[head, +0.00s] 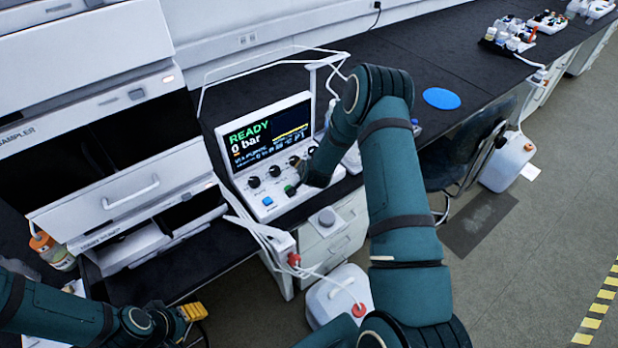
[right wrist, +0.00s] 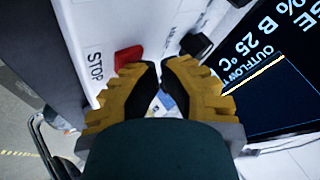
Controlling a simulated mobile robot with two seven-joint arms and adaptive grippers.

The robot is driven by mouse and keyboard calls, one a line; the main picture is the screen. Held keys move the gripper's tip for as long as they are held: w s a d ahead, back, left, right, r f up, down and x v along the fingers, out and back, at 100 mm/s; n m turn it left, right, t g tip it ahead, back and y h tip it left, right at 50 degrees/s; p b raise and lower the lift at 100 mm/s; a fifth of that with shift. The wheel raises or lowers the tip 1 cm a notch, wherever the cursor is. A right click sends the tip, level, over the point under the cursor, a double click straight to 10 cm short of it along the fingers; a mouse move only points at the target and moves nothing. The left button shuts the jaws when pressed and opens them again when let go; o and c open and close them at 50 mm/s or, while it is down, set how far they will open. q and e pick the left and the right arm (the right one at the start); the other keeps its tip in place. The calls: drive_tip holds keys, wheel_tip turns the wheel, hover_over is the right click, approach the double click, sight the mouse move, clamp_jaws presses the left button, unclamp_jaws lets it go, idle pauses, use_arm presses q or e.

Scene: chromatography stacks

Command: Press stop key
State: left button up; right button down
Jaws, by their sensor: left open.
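The red stop key (right wrist: 128,56) is on the white control panel (right wrist: 110,25), beside the printed word STOP, in the right wrist view. My right gripper (right wrist: 159,65) has its yellow fingers drawn together at the tips with nothing held, close to the key's lower edge. I cannot tell whether they touch it. In the head view the right arm reaches over the panel (head: 247,183), and its gripper and the stop key are hidden. The screen (head: 264,133) reads READY and 0 bar. My left gripper (head: 193,312) is open at the lower left, away from the panel.
The panel also has black knobs, a blue key (head: 268,201) and a green key (head: 290,190). White tubing loops around the unit. A tall sampler stack (head: 120,185) stands at left.

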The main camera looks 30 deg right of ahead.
drive_tip(key=shift+r, duration=0.1)
idle(0.3)
drive_tip(key=shift+r+p, duration=0.4)
drive_tip(key=shift+r, duration=0.4)
drive_tip(key=shift+r, duration=0.15)
drive_tip(key=shift+r+p, duration=1.3)
drive_tip(key=shift+r, duration=1.1)
